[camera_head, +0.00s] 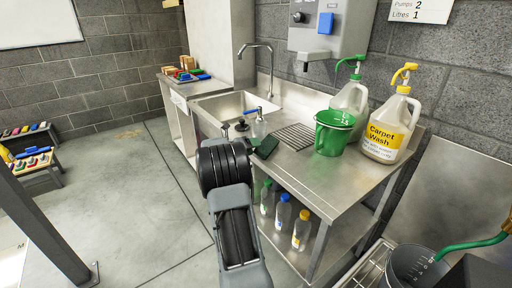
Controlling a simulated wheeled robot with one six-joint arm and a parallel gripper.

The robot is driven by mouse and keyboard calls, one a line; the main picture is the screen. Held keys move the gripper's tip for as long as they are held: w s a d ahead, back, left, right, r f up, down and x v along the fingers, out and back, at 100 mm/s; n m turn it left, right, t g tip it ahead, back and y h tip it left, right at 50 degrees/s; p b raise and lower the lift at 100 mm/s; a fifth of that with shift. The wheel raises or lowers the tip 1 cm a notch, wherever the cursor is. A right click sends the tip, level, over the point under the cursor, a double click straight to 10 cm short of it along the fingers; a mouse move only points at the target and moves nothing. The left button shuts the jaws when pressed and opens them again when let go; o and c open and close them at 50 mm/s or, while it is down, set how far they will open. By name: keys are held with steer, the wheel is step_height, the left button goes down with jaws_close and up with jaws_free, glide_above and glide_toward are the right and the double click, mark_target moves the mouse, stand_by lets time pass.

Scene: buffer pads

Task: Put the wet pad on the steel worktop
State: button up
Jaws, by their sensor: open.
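A dark green pad (266,147) lies at the front edge of the steel worktop (310,178), just right of the sink; whether it is wet I cannot tell. My gripper (239,133) is open, mostly hidden behind my own dark wrist, near the worktop's front edge. It is just left of the dark green pad; I cannot tell whether they touch.
The sink (232,106), a ribbed drainer (294,136), a green jug (333,132) and a Carpet Wash container (391,127) occupy the worktop. Bottles (283,212) stand on the lower shelf. The right front worktop is clear.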

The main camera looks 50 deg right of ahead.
steer(key=a+r+m+t+y, duration=0.1)
steer(key=a+m+y, duration=0.15)
steer(key=a, duration=0.65)
steer(key=a+r+m+y, duration=0.1)
steer(key=a+m, duration=0.3)
steer(key=a, duration=0.5)
steer(key=s+a+f+m+t+y, duration=0.1)
steer(key=s+a+m+t+y, duration=0.1)
steer(key=a+m, duration=0.4)
steer(key=s+a+f+m+t+y, duration=0.1)
steer(key=s+a+m+y, duration=0.4)
steer(key=a, duration=0.8)
steer(key=s+a+f+m+t+y, duration=0.1)
steer(key=s+a+m+t+y, duration=0.2)
steer(key=a+m, duration=0.6)
steer(key=shift+s+a+y+p, duration=0.35)
steer(key=shift+s+a+y, duration=0.25)
steer(key=shift+s+y, duration=0.2)
